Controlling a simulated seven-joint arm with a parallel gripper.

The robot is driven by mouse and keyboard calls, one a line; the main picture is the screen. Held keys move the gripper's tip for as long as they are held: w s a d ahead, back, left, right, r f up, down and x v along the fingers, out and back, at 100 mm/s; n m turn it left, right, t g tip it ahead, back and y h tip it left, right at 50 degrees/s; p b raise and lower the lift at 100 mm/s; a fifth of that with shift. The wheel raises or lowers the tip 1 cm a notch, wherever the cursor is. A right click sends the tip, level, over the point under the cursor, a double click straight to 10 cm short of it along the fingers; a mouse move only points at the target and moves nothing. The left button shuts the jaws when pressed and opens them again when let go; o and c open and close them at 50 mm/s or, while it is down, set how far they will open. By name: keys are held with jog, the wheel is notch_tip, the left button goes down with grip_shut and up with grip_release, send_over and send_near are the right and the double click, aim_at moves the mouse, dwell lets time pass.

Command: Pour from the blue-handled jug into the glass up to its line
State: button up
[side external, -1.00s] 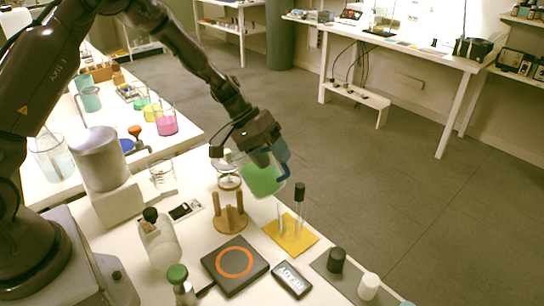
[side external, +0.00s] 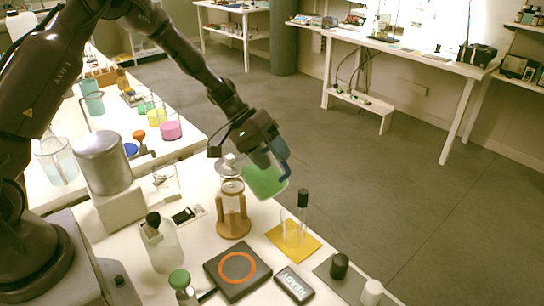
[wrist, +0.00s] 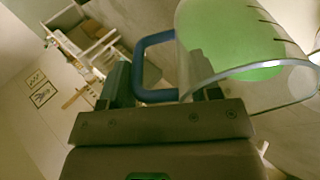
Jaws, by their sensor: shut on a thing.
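The jug (side external: 262,182) is clear with green liquid and a blue handle (side external: 284,172). My gripper (side external: 268,157) is shut on the handle and holds the jug in the air, tilted, above the bench's right edge. In the wrist view the jug (wrist: 240,45) fills the upper right, and its handle (wrist: 141,65) lies at the fingers. A small clear glass (side external: 290,236) stands on a yellow mat (side external: 310,247), below and right of the jug. It looks empty; its line is too small to make out. No stream shows.
A wooden stand with glassware (side external: 233,222) is close below-left of the jug. A black-capped thin tube (side external: 303,205) rises beside the glass. A dark pad with an orange ring (side external: 238,268) and a small display (side external: 294,285) lie in front. A bottle (side external: 160,245) stands left.

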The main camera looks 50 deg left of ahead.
jog(key=shift+s+a+r+t+h, duration=0.1)
jog(key=shift+a+r+t+h, duration=0.1)
jog(key=shift+a+r+h, duration=0.3)
jog(key=shift+s+a+r+t+h, duration=0.1)
jog(key=shift+a+r+t+h, duration=0.15)
jog(key=shift+r+h, duration=0.4)
dwell(0.9)
jog(key=shift+w+f, duration=0.1)
jog(key=shift+f, duration=0.05)
dwell(0.8)
jog(key=shift+s+a+t+h, duration=0.25)
jog(key=shift+a+h, duration=0.4)
jog(key=shift+h, duration=0.3)
dwell(3.1)
jog(key=shift+a, duration=0.2)
dwell(0.9)
